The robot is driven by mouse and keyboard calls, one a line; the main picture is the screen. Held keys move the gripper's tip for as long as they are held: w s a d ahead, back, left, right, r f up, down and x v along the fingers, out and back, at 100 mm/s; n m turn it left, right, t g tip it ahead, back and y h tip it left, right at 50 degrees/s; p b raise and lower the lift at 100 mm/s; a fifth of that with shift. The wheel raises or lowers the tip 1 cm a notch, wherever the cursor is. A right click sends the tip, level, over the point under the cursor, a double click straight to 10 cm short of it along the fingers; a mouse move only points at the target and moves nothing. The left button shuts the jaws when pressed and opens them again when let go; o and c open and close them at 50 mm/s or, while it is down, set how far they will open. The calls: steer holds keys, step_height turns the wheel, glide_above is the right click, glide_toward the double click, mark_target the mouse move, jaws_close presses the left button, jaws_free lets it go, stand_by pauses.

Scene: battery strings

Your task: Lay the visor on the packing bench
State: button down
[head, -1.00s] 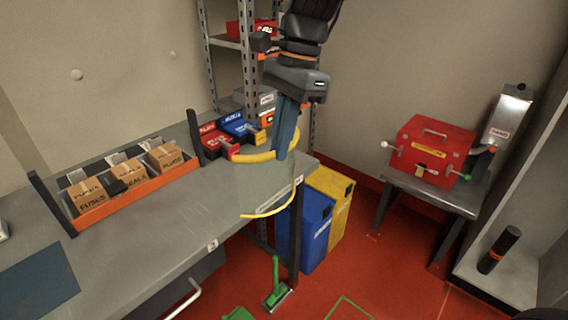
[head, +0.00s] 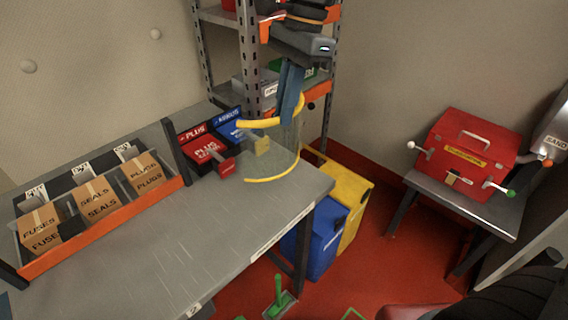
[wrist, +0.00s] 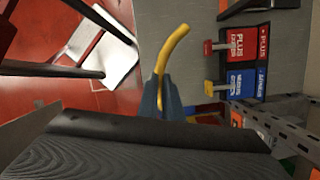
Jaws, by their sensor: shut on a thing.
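The visor is a clear curved shield with a yellow headband (head: 268,122) and a yellow lower rim (head: 272,178). My gripper (head: 291,108) is shut on the headband's right side and holds the visor upright. In the wrist view, the yellow band (wrist: 172,45) runs between the blue fingers of my gripper (wrist: 162,100). The grey bench (head: 190,245) lies below and to the left. In the head view the visor overlaps the bench's far right corner. I cannot tell whether its lower rim touches the top.
An orange-edged rack (head: 110,222) of cardboard boxes stands along the bench's back. Red PLUS (head: 205,150) and blue MINUS (head: 230,125) bins sit just left of the visor. Metal shelving (head: 249,60) stands behind. The bench's front middle is clear.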

mark_target(286, 144)
step_height(286, 144, down, 9)
steer(key=shift+d+r+p, duration=0.1)
steer(key=shift+p, duration=0.8)
steer(key=c, duration=1.9)
jaws_free()
steer(key=b+v, duration=0.3)
steer(key=v, duration=0.9)
steer(key=s+d+f+n+t, duration=0.1)
steer(key=s+d+f+n, duration=0.1)
steer(key=d+f, duration=0.4)
steer(key=s+d+f+n+t+h, duration=0.1)
steer(key=s+d+f+n, duration=0.2)
steer(key=d+f+n, duration=0.2)
steer(key=s+d+f+n+t+h, duration=0.1)
steer(key=s+d+f+n, duration=0.2)
steer(key=d+f, duration=0.4)
steer(key=shift+d+n, duration=0.4)
steer(key=shift+n, duration=0.3)
